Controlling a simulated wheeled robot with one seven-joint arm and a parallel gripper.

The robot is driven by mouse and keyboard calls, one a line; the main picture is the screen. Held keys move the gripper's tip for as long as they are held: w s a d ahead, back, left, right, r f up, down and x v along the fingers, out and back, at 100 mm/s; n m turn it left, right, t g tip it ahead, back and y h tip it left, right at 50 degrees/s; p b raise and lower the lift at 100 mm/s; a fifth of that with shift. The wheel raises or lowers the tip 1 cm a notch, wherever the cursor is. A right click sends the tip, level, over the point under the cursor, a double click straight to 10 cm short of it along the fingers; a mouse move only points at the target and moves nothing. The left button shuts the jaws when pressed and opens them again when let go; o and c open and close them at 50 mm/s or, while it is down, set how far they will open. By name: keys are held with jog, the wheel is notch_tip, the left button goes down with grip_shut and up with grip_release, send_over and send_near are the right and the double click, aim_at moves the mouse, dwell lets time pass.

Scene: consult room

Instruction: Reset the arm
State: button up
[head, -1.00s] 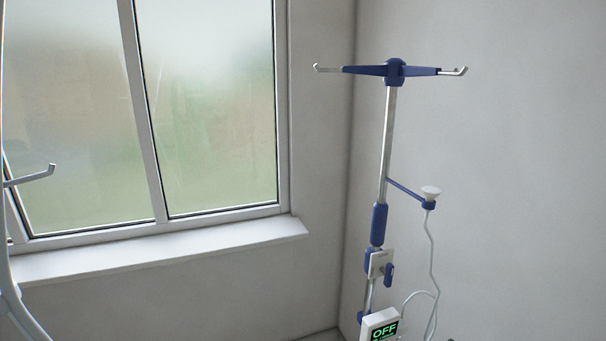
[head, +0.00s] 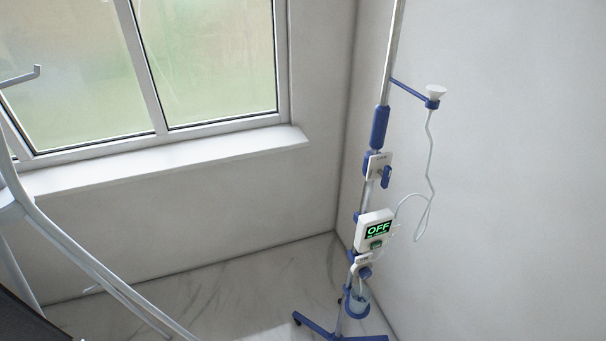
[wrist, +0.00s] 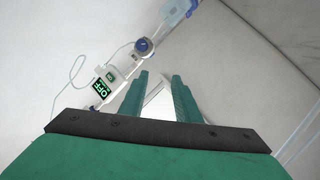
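My arm and gripper are not clearly seen in the head view. In the wrist view, my gripper (wrist: 160,76) shows two teal fingers standing apart beyond a dark bar and a teal body. A pale, bright shape shows between the fingers; I cannot tell what it is, and no clear grip on anything shows. The infusion stand (head: 381,128) is upright in the room corner in the head view, and part of it shows tilted in the wrist view (wrist: 124,66), beyond the fingers.
A white curved tubular frame (head: 75,255) stands at the left. A window (head: 205,60) with a sill (head: 165,165) is behind. A thin tube (head: 431,165) hangs from the stand's side arm. The stand's blue feet (head: 315,327) rest on marbled floor (head: 215,290).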

jog(key=s+a+r+m+y, duration=0.1)
jog(key=s+a+m, duration=0.2)
jog(key=s, duration=0.5)
jog(key=s+a+r+m+y, duration=0.1)
jog(key=s+a+r+m, duration=0.1)
jog(key=s+a, duration=0.4)
jog(key=shift+s+m, duration=0.4)
jog(key=shift+s, duration=0.65)
jog(key=shift+a+r, duration=0.1)
